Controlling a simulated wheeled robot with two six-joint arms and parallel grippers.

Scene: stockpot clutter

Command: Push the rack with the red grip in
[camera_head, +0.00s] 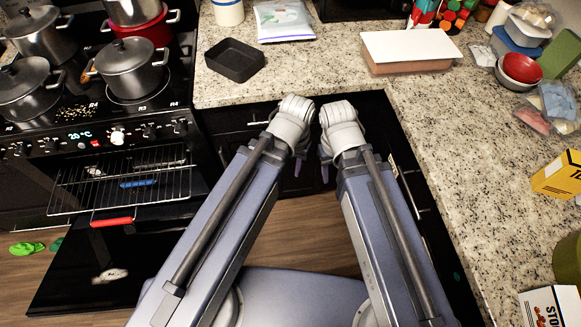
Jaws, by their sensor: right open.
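The oven's wire rack (165,198) sticks out of the oven at the left, above the lowered black oven door (150,265). A red grip (112,221) shows just below the rack's front edge. A blue grip (138,183) shows further back, behind or among the wires; I cannot tell which level it sits on. My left gripper (298,166) points down in front of the dark cabinets, well right of the rack; its fingers are mostly hidden by the wrist. My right gripper (325,172) is open beside it, also pointing down and mostly hidden. Neither touches the rack.
Several pots, including a grey pot (130,72), stand on the cooktop above the oven. A black tray (235,60) and a white-topped box (410,50) lie on the counter. Green shoes (27,249) lie on the floor at the left. Floor shows between door and my arms.

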